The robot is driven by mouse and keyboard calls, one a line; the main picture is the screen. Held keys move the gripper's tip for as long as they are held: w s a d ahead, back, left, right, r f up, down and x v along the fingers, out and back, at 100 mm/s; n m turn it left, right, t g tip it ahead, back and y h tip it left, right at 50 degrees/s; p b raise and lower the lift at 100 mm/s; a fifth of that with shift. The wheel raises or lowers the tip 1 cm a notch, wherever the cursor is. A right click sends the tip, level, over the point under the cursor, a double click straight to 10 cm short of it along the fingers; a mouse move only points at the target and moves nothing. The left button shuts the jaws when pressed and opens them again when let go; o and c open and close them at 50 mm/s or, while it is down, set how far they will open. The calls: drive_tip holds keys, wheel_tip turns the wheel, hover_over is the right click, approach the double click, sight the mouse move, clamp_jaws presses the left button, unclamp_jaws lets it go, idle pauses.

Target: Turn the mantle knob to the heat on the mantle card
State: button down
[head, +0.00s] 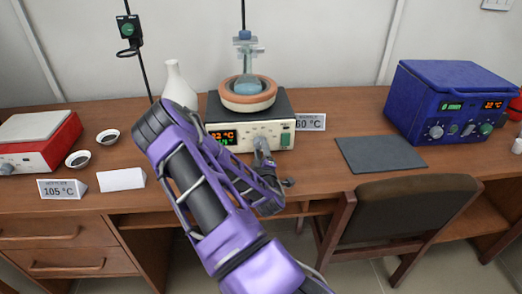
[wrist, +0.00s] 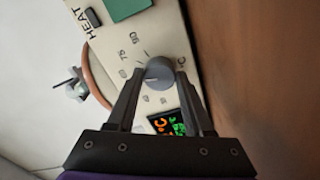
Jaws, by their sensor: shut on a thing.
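The heating mantle (head: 247,100) stands at the back middle of the bench, with a round bowl and a flask in it. In the wrist view its panel (wrist: 150,30) lies sideways, with a grey round knob (wrist: 159,73) ringed by numbers such as 75 and 90. My gripper (wrist: 159,80) is shut on the knob, one finger on each side. The knob's pointer is hard to make out. The panel display (head: 223,137) shows orange digits over green ones. The mantle card (head: 310,122) reads about 60 °C, its left edge partly hidden. My gripper (head: 262,148) hides the knob in the head view.
Another card (head: 62,189) reading 105 °C stands front left, beside a blank folded card (head: 121,180). A dark mat (head: 380,155) lies right of the mantle; a chair (head: 400,215) stands in front.

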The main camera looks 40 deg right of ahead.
drive_tip(key=shift+c, duration=1.4)
unclamp_jaws()
drive_tip(key=p+v, duration=0.1)
drive_tip(key=v, duration=1.4)
drive_tip(key=shift+s+a+r, duration=0.1)
drive_tip(key=shift+s+r, duration=0.05)
drive_tip(key=shift+s, duration=0.2)
drive_tip(key=shift+p+v, duration=0.35)
drive_tip(key=shift+v, duration=0.55)
